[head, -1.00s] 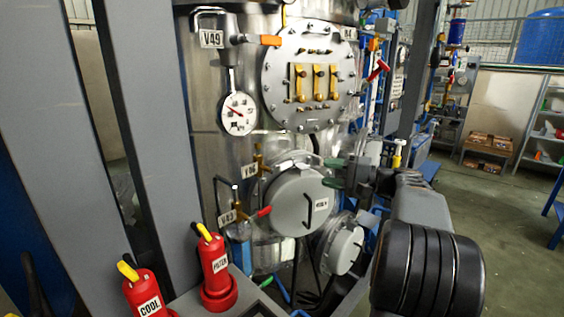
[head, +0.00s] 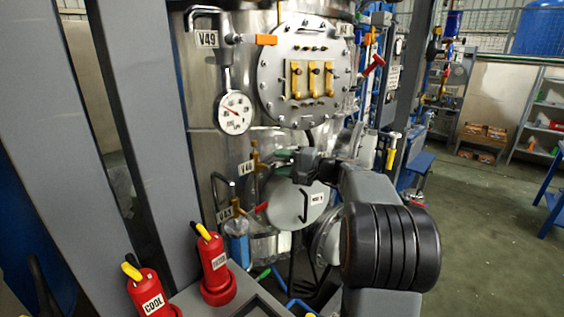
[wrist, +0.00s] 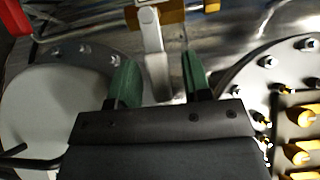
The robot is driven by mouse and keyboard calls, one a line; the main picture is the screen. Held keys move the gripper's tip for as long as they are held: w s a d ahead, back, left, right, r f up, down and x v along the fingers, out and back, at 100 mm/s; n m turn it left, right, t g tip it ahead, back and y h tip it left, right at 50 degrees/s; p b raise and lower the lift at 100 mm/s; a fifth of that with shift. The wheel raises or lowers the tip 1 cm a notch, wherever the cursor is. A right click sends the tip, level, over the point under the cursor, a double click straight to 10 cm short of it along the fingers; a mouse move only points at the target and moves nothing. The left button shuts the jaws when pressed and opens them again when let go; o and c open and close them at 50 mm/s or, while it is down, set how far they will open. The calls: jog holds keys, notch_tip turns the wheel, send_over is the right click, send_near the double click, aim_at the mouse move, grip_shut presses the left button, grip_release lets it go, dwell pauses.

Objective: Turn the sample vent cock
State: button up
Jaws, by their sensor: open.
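In the head view the brass cock at the tag V46 (head: 256,157) sits on the steel vessel, between the upper flange and the lower grey cover. My gripper (head: 276,161) is open just right of it, green fingers pointing left. The wrist view shows a pale grey lever (wrist: 155,55) running from a brass valve body (wrist: 172,13) down between the two open fingers, closer to the left finger. Whether it touches a finger cannot be told. No tag saying "sample vent" is readable.
Cock V43 (head: 236,208) with a red handle is just below left. The grey round cover (head: 290,208) lies below my gripper, the bolted flange (head: 300,105) above. A pressure gauge (head: 235,113) hangs upper left. Red bottles (head: 213,265) stand lower left. Open floor lies right.

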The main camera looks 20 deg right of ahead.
jog(key=shift+c, duration=0.2)
grip_shut()
dwell(0.4)
